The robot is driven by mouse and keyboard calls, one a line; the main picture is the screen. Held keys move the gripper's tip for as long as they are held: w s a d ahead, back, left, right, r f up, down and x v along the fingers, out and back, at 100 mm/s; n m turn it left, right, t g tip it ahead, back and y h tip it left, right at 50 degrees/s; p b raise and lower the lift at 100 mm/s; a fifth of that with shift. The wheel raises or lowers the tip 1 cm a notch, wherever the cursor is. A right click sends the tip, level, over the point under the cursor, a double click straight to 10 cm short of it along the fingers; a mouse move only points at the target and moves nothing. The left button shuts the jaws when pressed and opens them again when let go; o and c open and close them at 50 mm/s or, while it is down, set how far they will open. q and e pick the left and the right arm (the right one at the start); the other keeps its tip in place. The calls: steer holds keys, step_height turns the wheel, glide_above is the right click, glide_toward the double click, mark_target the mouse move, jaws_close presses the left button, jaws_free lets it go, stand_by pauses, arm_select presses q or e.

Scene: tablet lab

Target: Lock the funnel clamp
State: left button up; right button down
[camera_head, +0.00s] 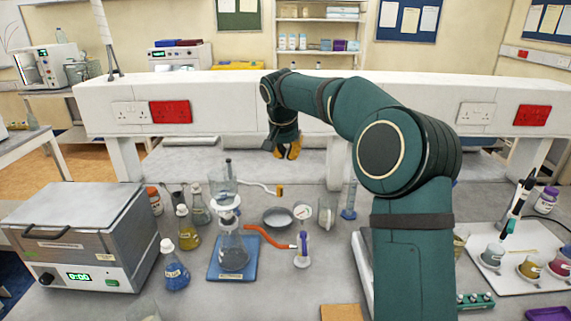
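The filter set stands left of centre: a clear funnel (223,184) on a glass flask (233,252), on a blue base plate (216,273). A white collar, which looks like the funnel clamp (227,206), sits where the funnel meets the flask. A pale rod runs right from it to a small orange-yellow end piece (280,191). Whether the clamp is locked does not show clearly. My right gripper (287,154) hangs above and behind the set, to its right, clear of it. Its orange fingers are small and partly turned away, with nothing visible between them. My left gripper is not in view.
A grey dish (278,217) lies behind. Several bottles and a grey heater box (80,225) stand left. My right arm covers the bench to the right.

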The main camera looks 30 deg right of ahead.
step_height(320, 180, down, 8)
steer(key=shift+s+a+f+b, duration=0.2)
steer(key=shift+s+a+b, duration=0.15)
steer(key=shift+b, duration=0.1)
stand_by(0.3)
steer(key=shift+s+a, duration=0.1)
steer(key=shift+a, duration=0.1)
steer(key=shift+s+a+m+b, duration=0.55)
steer(key=shift+a+m+b, duration=0.15)
steer(key=shift+a, duration=0.1)
steer(key=s+a+m+g+h+b, duration=0.1)
steer(key=s+a+m+g, duration=0.1)
steer(key=a+m, duration=0.5)
steer(key=shift+a+m+g, duration=0.3)
steer(key=shift+a, duration=2.7)
